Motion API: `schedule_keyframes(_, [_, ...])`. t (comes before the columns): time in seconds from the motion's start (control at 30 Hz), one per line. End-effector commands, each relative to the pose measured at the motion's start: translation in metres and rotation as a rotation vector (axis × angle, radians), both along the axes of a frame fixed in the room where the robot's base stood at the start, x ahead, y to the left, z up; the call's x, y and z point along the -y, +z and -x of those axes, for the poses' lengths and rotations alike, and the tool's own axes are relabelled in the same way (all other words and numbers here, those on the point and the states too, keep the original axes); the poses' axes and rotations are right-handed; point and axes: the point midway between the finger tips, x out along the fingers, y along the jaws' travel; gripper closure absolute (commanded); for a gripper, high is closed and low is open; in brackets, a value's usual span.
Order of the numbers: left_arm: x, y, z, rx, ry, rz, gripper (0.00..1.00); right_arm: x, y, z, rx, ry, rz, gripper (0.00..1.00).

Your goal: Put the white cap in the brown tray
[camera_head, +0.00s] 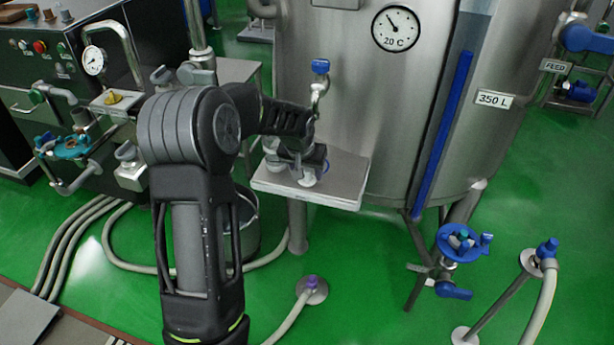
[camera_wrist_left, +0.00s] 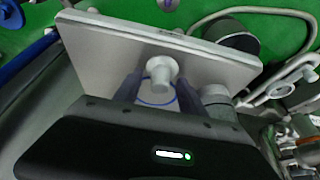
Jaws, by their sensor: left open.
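The white cap (camera_head: 308,179) is at the small grey shelf on the front of the steel tank. In the left wrist view the cap (camera_wrist_left: 160,72) shows as a round white piece with a stub, between my fingertips. My left gripper (camera_head: 312,165) is open over the shelf, pointing down. In the left wrist view its two dark fingers (camera_wrist_left: 158,92) stand on either side of the cap, and I cannot tell whether they touch it. A small brown piece (camera_head: 13,15) at the upper left, on the dark cabinet, may be the brown tray; only part shows.
The shelf (camera_head: 345,182) has a tap with a blue handle (camera_head: 320,67) above it. A metal bucket (camera_head: 243,225) stands below, partly behind my arm. Valves and a gauge (camera_head: 94,60) are at left. Hoses cross the green floor; a blue-wheeled valve (camera_head: 460,240) stands at right.

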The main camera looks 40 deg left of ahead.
Motion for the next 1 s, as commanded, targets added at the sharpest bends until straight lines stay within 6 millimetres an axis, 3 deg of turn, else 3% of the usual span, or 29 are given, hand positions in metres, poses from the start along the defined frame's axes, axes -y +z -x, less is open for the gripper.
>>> schedule_keyframes(0.27, [0.0001, 0.0001, 0.0002, 0.000, 0.000, 0.000, 0.52, 0.0000, 0.0000, 0.0000, 0.000, 0.000, 0.000, 0.64])
schedule_keyframes(0.83, [0.0001, 0.0002, 0.0002, 0.000, 0.000, 0.000, 0.99, 0.0000, 0.0000, 0.0000, 0.000, 0.000, 0.000, 0.64])
schedule_keyframes(1.0, [0.0000, 0.0004, 0.0001, 0.000, 0.000, 0.000, 1.00, 0.0000, 0.0000, 0.0000, 0.000, 0.000, 0.000, 0.64])
